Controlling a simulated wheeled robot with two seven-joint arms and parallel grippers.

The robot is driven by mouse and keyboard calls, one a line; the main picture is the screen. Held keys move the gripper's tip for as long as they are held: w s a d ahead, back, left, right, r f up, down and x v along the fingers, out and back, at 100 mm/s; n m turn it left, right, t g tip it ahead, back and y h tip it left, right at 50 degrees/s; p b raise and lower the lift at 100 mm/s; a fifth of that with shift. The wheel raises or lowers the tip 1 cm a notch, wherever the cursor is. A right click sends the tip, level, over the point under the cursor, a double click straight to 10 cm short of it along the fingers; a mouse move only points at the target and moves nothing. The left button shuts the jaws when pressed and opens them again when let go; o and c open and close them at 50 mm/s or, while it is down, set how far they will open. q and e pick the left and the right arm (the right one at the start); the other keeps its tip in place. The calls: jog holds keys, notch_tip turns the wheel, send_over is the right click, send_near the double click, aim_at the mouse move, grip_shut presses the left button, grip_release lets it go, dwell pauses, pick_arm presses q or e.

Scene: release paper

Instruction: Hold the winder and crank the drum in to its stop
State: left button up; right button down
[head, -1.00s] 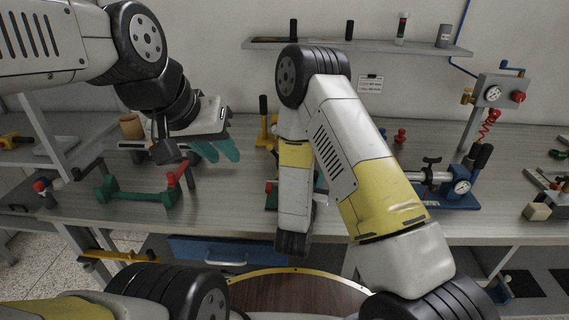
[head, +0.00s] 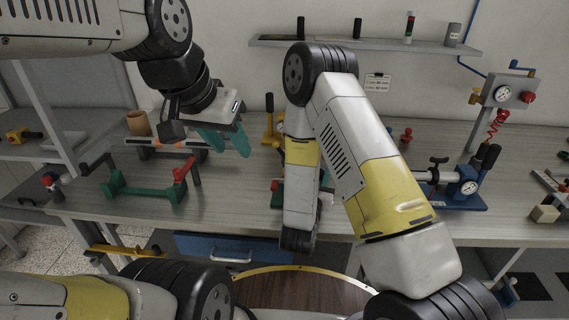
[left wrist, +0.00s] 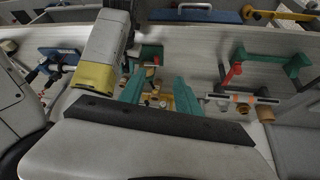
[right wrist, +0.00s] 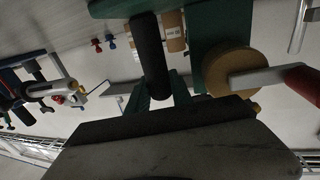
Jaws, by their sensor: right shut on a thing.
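The winder shows in the right wrist view as a green body (right wrist: 213,30) with a tan drum (right wrist: 230,70), a grey crank arm (right wrist: 268,77), a red crank knob (right wrist: 302,82) and a black handle (right wrist: 150,55). My right gripper (right wrist: 160,90) is shut on the black handle. In the head view my right arm hides most of the winder; a small green part (head: 277,198) shows beside the arm. My left gripper (head: 226,142) is open and empty, with its green fingers apart above the bench, left of the winder. Its fingers also show in the left wrist view (left wrist: 160,95).
A green stand with a red handle (head: 145,190) is on the bench at left, with a tan cup (head: 138,123) behind it. A yellow tool (head: 270,127) stands behind the winder. A blue gauge fixture (head: 460,195) is at right. A shelf (head: 370,43) runs along the wall.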

pick_arm(q)
jog(key=w+d+m+g+y, duration=0.2)
jog(key=w+m+g, duration=0.1)
jog(key=w+m, duration=0.5)
jog(key=m+g+y, duration=0.1)
jog(key=m+g, duration=0.4)
jog(key=m, duration=1.2)
send_over(275, 183)
jog(key=w+d+x, duration=0.1)
jog(key=x, duration=0.4)
jog(key=w+d+f+m+g, duration=0.1)
jog(key=w+f+m+g, duration=0.1)
jog(key=w+f+m, duration=0.45)
jog(key=shift+m, duration=0.85)
jog(key=x, duration=0.4)
jog(key=s+x, duration=0.1)
jog(key=x, duration=0.7)
jog(key=shift+s+r, duration=0.2)
grip_shut()
